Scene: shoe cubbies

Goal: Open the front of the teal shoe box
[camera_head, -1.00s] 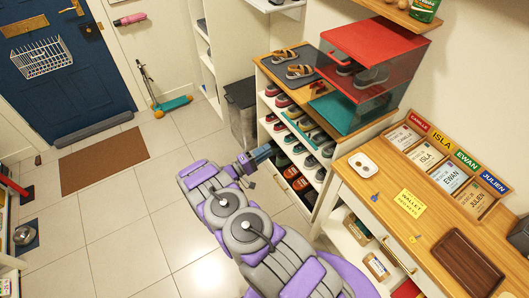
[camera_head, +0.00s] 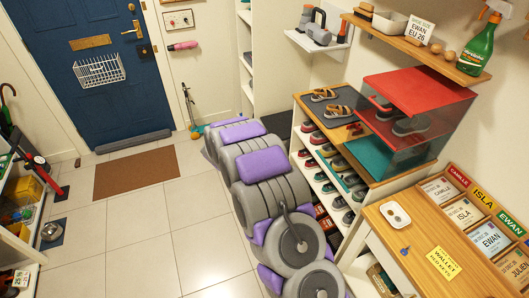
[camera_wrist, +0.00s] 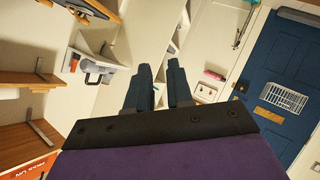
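A stacked shoe box with a red lid (camera_head: 422,86) and clear, dark-tinted sides stands on the wooden top of the shoe cubby. Shoes show inside it. A flat teal panel (camera_head: 377,155) shows at its lower front; I cannot tell whether it is the box's base or a lowered front. My gripper is hidden behind my arm in the head view. In the wrist view my gripper (camera_wrist: 160,66) has its two dark fingers apart with nothing between them. It faces the wall and door side, and no teal box shows there.
Sandals (camera_head: 341,111) lie on the cubby top left of the box. A shelf (camera_head: 425,48) with a green spray bottle (camera_head: 482,42) hangs above. A wooden desk (camera_head: 405,240) stands in front right. The tiled floor (camera_head: 140,220) at left is mostly clear.

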